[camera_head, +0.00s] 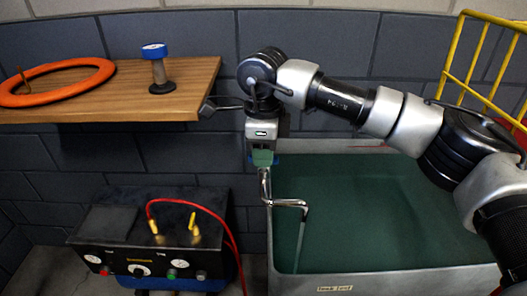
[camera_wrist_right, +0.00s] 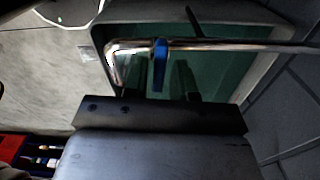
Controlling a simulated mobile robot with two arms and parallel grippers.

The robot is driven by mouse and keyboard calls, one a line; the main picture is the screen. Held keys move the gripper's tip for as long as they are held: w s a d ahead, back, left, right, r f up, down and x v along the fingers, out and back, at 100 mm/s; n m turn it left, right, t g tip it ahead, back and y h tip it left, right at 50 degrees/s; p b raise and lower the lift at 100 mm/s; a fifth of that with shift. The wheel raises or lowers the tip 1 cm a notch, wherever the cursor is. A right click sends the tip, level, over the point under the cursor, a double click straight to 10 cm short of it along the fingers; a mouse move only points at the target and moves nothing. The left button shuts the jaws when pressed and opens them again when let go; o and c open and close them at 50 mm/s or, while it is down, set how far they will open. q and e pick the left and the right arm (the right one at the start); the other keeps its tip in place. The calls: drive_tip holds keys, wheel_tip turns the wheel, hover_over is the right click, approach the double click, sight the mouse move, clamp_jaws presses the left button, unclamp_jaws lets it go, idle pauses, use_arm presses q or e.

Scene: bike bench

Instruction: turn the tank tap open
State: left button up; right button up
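The grey tank (camera_head: 395,279) with green inside stands at the right in the head view; its rim shows in the wrist view (camera_wrist_right: 97,40). The chrome tap pipe (camera_head: 290,203) bends over its left side and also crosses the top of the wrist view (camera_wrist_right: 225,46). A blue tap handle (camera_wrist_right: 160,62) sits on the pipe, mostly hidden behind my gripper in the head view. My right gripper (camera_head: 263,160) points down over the tap. In the wrist view its fingers (camera_wrist_right: 158,80) are apart, with the handle between or just beyond their tips; contact is unclear. My left gripper is out of view.
A wooden shelf (camera_head: 120,85) at the left holds an orange ring (camera_head: 95,83) and a blue-topped spool (camera_head: 159,75). A black box with red cables (camera_head: 148,240) stands below. A yellow rack (camera_head: 463,60) stands at the right, behind my arm.

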drive_tip(key=shift+o, duration=0.8)
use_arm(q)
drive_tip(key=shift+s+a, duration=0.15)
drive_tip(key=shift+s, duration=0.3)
use_arm(e)
wheel_tip(320, 180, up, 11)
drive_tip(key=shift+f, duration=0.15)
